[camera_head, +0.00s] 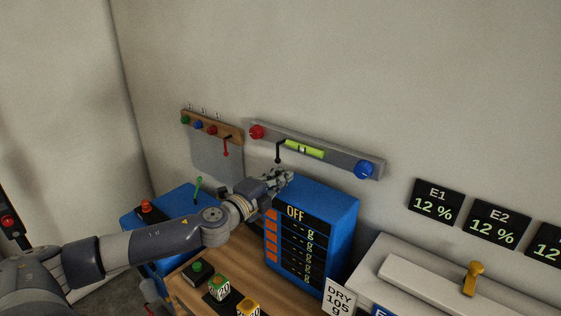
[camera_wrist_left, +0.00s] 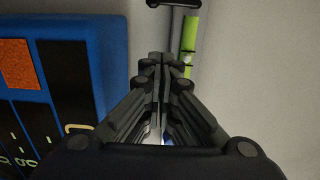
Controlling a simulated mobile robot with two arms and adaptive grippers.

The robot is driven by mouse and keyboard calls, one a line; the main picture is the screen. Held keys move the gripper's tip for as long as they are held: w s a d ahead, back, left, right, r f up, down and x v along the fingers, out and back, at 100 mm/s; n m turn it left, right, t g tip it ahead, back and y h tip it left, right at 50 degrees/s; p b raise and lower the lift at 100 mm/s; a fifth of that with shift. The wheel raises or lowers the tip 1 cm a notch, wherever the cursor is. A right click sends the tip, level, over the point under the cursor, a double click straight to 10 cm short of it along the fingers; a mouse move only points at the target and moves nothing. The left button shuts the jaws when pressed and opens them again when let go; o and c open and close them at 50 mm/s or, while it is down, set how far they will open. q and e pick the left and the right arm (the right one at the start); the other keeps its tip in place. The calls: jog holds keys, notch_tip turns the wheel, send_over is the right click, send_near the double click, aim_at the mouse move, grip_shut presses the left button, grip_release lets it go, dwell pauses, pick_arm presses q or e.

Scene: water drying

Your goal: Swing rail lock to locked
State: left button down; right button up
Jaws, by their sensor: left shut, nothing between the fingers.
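A grey rail (camera_head: 335,164) is fixed to the wall, with a red knob (camera_head: 256,131) at its left end and a blue knob (camera_head: 365,169) at its right end. A black lever (camera_head: 279,152) hangs down from it, left of a yellow-green vial (camera_head: 304,149). My left gripper (camera_head: 284,177) is just below the lever, over the top of the blue cabinet. In the left wrist view its fingers (camera_wrist_left: 160,62) are shut together and empty. The vial (camera_wrist_left: 190,38) and a black bar end (camera_wrist_left: 172,3) show beyond them. I cannot tell whether they touch the lever. My right gripper is not in view.
The blue cabinet (camera_head: 335,204) with an OFF display stands close under my left gripper. A wooden rack (camera_head: 225,135) with coloured knobs and a red lever (camera_head: 226,146) is to the left. A white bench unit (camera_head: 400,255) is to the right. Bare wall lies above the rail.

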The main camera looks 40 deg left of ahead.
aim_at(278, 153)
pick_arm(q)
jog(key=w+p, duration=0.1)
jog(key=w, duration=0.1)
jog(key=w+p, duration=0.1)
jog(key=w, duration=0.1)
jog(key=shift+w+d+r, duration=0.1)
jog(key=shift+w+r, duration=0.05)
jog(key=shift+r, duration=0.05)
jog(key=shift+w+a+f, duration=0.1)
jog(key=shift+w+a, duration=0.15)
jog(key=shift+a, duration=0.3)
jog(key=shift+w+a+f, duration=0.1)
jog(key=shift+w+a, duration=0.1)
jog(key=shift+a, duration=0.35)
jog(key=shift+w+a, duration=0.1)
jog(key=shift+a, duration=0.75)
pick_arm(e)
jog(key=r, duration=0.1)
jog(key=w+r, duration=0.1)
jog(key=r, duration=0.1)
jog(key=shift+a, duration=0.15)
